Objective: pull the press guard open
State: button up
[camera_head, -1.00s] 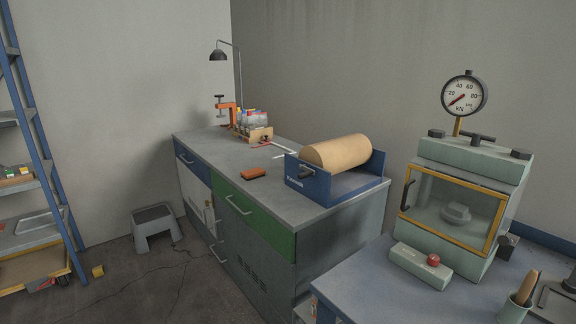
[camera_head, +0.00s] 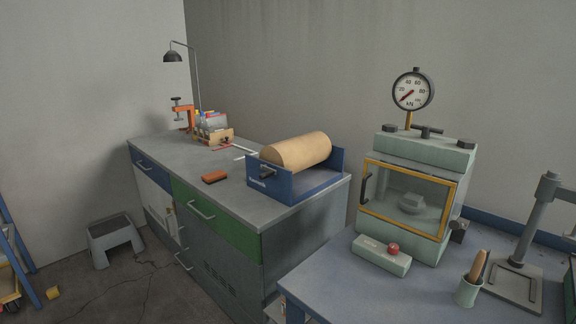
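The press (camera_head: 425,153) is a pale green machine on the blue-topped table at the right. Its guard (camera_head: 408,199) is a clear panel in a yellow frame on the front, and it looks shut. A dark upright handle (camera_head: 364,188) sits at the guard's left edge. A pale block is visible behind the panel. A round gauge marked kN (camera_head: 413,91) stands on top. My gripper is not in view.
A control box with a red button (camera_head: 382,254) lies before the press. A cup (camera_head: 468,290) and a grey stand (camera_head: 525,250) are to its right. The grey bench (camera_head: 240,200) holds a blue cradle with a tan cylinder (camera_head: 297,151). A step stool (camera_head: 114,240) stands on the floor.

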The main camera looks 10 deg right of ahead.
aim_at(452, 185)
jog(key=i+j, duration=0.2)
jog(key=i, duration=0.2)
jog(key=i+j, duration=0.2)
jog(key=i, duration=0.15)
jog(key=i+j, duration=0.2)
jog(key=i, duration=0.2)
